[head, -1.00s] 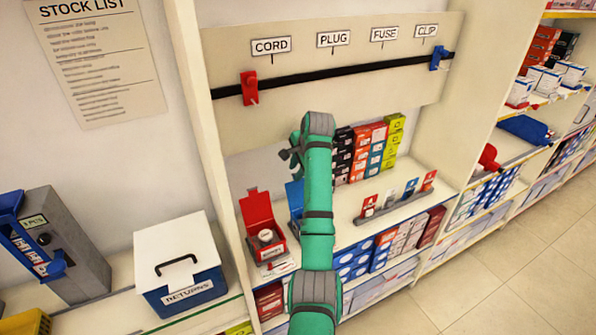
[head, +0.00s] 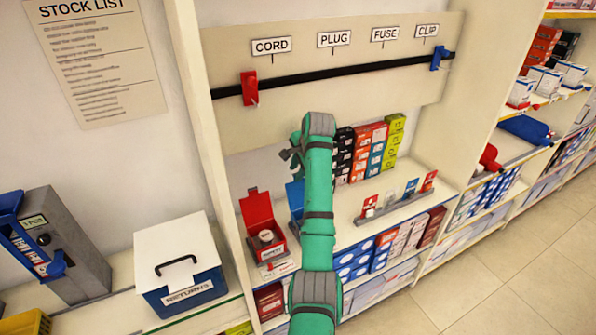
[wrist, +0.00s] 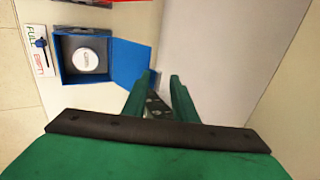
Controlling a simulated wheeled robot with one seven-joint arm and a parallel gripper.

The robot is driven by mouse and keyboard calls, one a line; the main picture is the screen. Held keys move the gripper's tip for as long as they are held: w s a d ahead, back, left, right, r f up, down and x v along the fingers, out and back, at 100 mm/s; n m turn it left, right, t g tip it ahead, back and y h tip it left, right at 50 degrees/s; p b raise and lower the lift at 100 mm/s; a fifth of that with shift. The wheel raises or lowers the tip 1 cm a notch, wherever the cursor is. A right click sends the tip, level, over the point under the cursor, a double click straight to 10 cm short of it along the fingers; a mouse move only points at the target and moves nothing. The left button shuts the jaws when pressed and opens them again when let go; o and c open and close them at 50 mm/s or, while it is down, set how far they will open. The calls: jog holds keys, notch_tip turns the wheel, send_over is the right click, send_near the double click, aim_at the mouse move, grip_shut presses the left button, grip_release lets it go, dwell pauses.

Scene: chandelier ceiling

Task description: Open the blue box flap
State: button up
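The blue box (wrist: 82,62) shows in the wrist view with its flap (wrist: 132,63) swung out to the right, away from the opening. A round white item (wrist: 86,60) lies inside the dark interior. My gripper (wrist: 162,78) has its two green fingers apart, with a gap between the tips. The left fingertip is close to the flap's outer edge; I cannot tell whether they touch. In the head view the blue flap (head: 294,196) stands up behind my arm, which hides most of the box. My gripper (head: 288,156) is above it.
A red box (head: 258,212) with its lid up stands just left of the blue box. Stacked coloured cartons (head: 375,148) and a rack of small cards (head: 396,200) are to the right. A white-lidded returns box (head: 180,265) stands further left.

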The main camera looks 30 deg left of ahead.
jog(key=v, duration=1)
jog(key=shift+d+r, duration=0.2)
jog(key=shift+r, duration=0.1)
jog(key=shift+w, duration=0.1)
